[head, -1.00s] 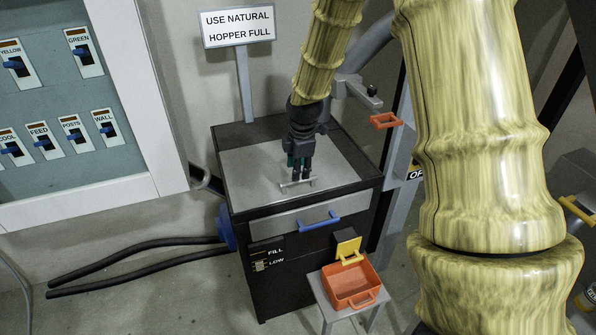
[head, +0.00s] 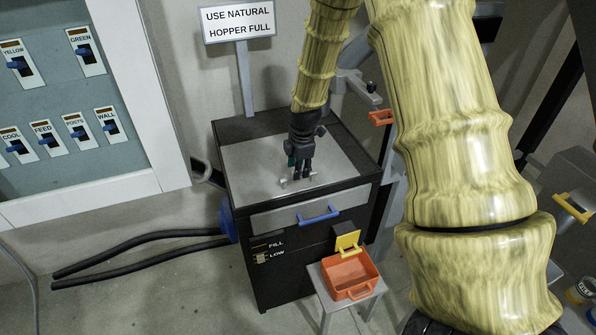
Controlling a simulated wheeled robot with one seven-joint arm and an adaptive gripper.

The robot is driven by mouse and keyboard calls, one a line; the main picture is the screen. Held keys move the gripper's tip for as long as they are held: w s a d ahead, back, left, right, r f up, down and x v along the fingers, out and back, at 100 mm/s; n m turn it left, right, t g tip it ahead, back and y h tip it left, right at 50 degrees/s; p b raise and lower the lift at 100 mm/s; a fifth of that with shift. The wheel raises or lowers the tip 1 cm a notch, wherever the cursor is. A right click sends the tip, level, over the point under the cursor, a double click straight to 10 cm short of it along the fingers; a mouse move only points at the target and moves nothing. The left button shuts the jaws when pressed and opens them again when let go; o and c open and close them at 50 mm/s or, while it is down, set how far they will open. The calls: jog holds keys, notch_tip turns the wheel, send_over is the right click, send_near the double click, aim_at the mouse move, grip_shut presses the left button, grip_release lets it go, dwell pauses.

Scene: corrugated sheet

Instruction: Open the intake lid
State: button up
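The intake lid (head: 252,160) is a flat light-grey panel set in the top of a black cabinet (head: 285,275). It lies flat and looks closed. A small pale bar handle (head: 287,184) stands on the lid toward its front edge. My gripper (head: 301,177) points down at this handle, with its dark fingertips at the handle's level. The fingers hide part of the handle. I cannot tell whether they are closed around it or only beside it.
A blue-handled drawer front (head: 280,222) is below the lid. An orange bin (head: 349,277) sits on a small grey stool at the front right. A sign (head: 238,23) stands behind the cabinet. A switch panel (head: 165,150) is at the left. Black hoses (head: 140,243) lie on the floor.

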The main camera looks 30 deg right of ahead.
jog(key=shift+w+d+f+p, duration=0.1)
jog(key=shift+w+f+p, duration=0.15)
jog(key=shift+f, duration=0.65)
jog(key=shift+w+f+p, duration=0.1)
jog(key=shift+f+p, duration=0.15)
jog(key=shift+f, duration=0.65)
jog(key=shift+c, duration=0.2)
grip_shut()
